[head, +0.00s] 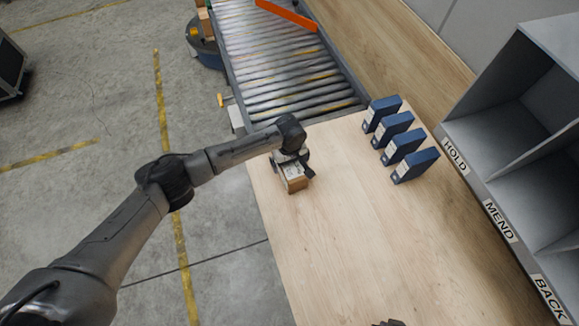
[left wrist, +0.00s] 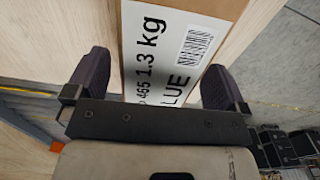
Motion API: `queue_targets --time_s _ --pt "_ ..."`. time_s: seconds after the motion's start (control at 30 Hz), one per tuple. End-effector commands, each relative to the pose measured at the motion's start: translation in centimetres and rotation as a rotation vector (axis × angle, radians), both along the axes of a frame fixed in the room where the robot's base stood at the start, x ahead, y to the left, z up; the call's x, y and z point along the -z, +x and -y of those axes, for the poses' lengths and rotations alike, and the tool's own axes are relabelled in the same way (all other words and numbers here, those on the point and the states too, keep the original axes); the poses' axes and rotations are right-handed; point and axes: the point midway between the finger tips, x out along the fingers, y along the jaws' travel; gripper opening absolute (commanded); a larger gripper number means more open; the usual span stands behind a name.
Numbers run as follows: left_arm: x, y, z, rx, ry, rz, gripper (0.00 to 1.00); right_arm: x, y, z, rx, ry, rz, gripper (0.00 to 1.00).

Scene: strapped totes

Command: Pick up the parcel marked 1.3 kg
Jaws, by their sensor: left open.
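The parcel marked 1.3 kg is a brown box (head: 296,185) with a white label, on the wooden table near its left edge in the head view. In the left wrist view the parcel (left wrist: 172,60) shows "1.3 kg", "LUE" and a barcode. My left gripper (head: 292,168) is over the parcel and open. In the left wrist view its two fingers (left wrist: 155,82) stand on either side of the parcel; whether they touch it I cannot tell. A dark tip at the bottom edge of the head view (head: 390,322) may be my right gripper; most of it is out of frame.
Several blue binders (head: 399,138) stand in a row at the table's back right. A grey shelf (head: 500,170) marked HOLD, MEND and BACK is at the right. A roller conveyor (head: 285,65) with an orange bar (head: 287,14) lies beyond. The table's middle and front (head: 350,240) are clear.

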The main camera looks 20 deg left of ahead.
Motion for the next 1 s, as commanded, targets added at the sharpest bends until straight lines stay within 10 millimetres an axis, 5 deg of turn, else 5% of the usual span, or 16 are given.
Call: queue_targets --time_s 0.2,0.5,1.0 --pt "2.0 0.0 0.0 -0.001 -0.001 -0.001 1.0 0.2 0.0 -0.1 0.002 0.003 0.0 0.0" --pt "2.2 0.0 0.0 -0.001 -0.001 0.0 0.99 0.2 0.0 -0.1 0.002 0.002 0.0 0.0" --pt "2.2 0.0 0.0 -0.001 0.0 0.0 0.51 0.2 0.0 0.2 -0.005 -0.008 -0.001 0.0"
